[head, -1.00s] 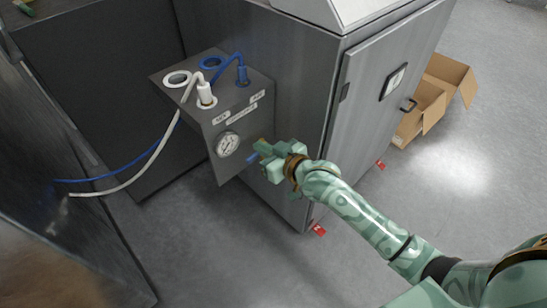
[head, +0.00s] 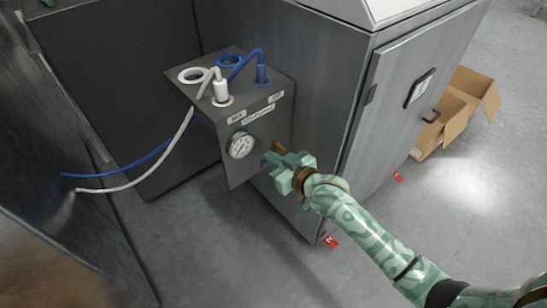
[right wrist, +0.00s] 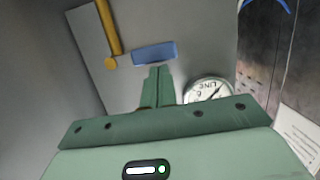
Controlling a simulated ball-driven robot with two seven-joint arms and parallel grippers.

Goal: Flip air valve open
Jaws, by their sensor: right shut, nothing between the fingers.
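The air valve is on the front of the grey control box, right of the round gauge (head: 241,146). Its blue handle (right wrist: 154,52) lies roughly level in the right wrist view, beside a brass fitting (right wrist: 109,40). In the head view the brass part (head: 279,147) shows just above my right gripper (head: 271,160), which hides most of the blue handle. My right gripper (right wrist: 158,72) is shut and empty, its fingertips just below the blue handle in the wrist view. I cannot tell whether they touch it. My left gripper is out of view.
White and blue hoses (head: 150,165) run from the box top to the left. A large steel cabinet (head: 335,110) stands behind and right of the box. An open cardboard box (head: 455,110) lies on the floor at the far right. Floor in front is clear.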

